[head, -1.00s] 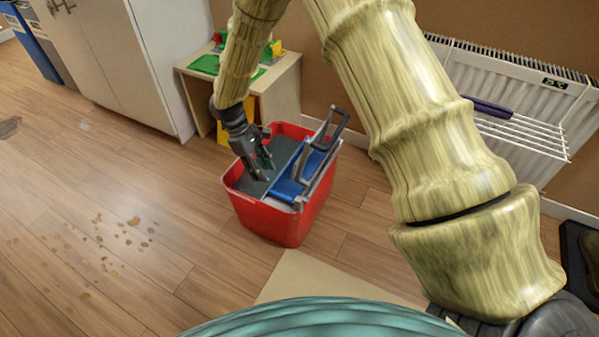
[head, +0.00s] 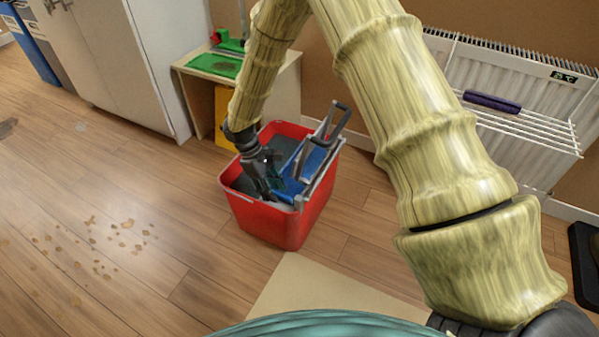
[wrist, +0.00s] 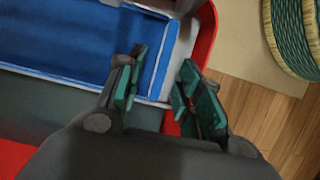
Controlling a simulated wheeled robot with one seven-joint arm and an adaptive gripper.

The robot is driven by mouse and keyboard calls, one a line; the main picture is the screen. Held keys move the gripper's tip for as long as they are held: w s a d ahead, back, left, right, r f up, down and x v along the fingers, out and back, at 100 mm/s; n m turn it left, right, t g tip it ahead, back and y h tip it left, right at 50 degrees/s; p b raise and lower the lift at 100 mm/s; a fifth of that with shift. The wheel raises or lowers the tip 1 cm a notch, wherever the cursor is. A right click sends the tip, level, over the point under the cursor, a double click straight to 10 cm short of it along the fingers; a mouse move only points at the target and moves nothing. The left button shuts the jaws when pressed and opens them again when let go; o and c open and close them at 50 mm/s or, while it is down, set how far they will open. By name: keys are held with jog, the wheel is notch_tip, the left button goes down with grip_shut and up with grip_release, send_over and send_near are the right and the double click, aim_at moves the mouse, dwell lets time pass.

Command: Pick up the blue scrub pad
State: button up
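A flat blue piece (head: 302,170) sits in the red bucket (head: 273,222), against a grey frame; it looks like the scrub pad, though I cannot fully tell it from a bucket insert. In the wrist view the blue piece (wrist: 60,40) is a broad panel with pale blue edge lines, and its right end lies near my fingers. My gripper (head: 268,196) reaches down into the bucket, left of the blue piece. In the wrist view my gripper (wrist: 163,92) has its two teal-padded fingers apart, with nothing clearly held between them. The fingers hide part of the panel's end.
A grey handle (head: 340,120) rises at the bucket's right side. A small table (head: 287,85) with a green top stands behind it, beside a white cabinet (head: 130,60). A white radiator rack (head: 535,132) holding a purple roll (head: 491,102) is at the right. Brown spots mark the floor at left.

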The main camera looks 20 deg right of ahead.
grip_shut()
jog(key=shift+r, duration=0.25)
